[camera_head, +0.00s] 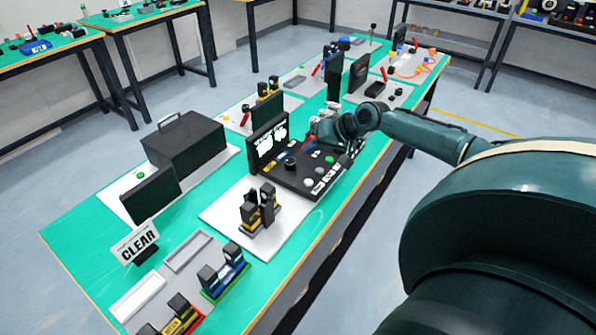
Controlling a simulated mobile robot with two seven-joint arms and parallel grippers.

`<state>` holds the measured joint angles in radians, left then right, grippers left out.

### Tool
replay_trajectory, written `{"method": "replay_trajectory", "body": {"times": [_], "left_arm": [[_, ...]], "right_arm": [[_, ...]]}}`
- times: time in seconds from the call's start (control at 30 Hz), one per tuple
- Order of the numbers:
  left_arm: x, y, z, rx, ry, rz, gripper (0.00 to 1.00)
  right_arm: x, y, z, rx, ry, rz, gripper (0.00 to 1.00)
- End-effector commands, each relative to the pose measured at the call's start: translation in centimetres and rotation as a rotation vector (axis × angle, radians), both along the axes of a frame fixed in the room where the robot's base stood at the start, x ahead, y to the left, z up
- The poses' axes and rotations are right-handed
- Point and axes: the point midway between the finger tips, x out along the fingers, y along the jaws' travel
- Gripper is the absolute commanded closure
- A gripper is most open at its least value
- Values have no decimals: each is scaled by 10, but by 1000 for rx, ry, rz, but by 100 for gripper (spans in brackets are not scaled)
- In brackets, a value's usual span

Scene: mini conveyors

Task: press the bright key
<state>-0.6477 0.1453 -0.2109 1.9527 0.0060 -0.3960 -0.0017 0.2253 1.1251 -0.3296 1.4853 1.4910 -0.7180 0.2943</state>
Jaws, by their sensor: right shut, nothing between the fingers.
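A dark control panel (282,177) stands on a white board in the middle of the green table, with a black screen (269,141) showing white text behind it. On the panel are a black knob (290,162), a green button (329,159), a pale round button (308,181) and several white labels. Which key is the bright one I cannot tell for sure. My right gripper (322,137) is shut and empty at the panel's far right end; its fingertips are small and partly hidden. Whether it touches the panel is unclear. My left gripper is out of view.
A black box (184,145) with a handle and a CLEAR sign (136,243) stand to the left. Black and yellow blocks (258,208) stand in front of the panel. Grey trays (187,252) lie nearer. More boards with devices lie behind the gripper.

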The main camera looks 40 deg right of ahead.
Motion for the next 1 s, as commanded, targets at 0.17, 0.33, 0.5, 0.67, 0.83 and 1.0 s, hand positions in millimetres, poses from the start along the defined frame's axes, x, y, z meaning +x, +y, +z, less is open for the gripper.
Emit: {"method": "replay_trajectory", "body": {"times": [0.17,0.33,0.5,0.67,0.83,1.0], "left_arm": [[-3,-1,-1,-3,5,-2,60],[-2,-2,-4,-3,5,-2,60],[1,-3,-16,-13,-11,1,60],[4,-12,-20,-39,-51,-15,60],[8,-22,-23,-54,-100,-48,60],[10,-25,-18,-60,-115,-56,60]], "right_arm": [[0,0,0,-1,0,1,100],[0,1,-4,-1,0,1,100],[0,1,-22,-1,0,2,100],[0,1,-48,-2,-1,2,100],[-1,1,-70,-3,1,2,100],[0,0,-82,0,1,1,100]]}}
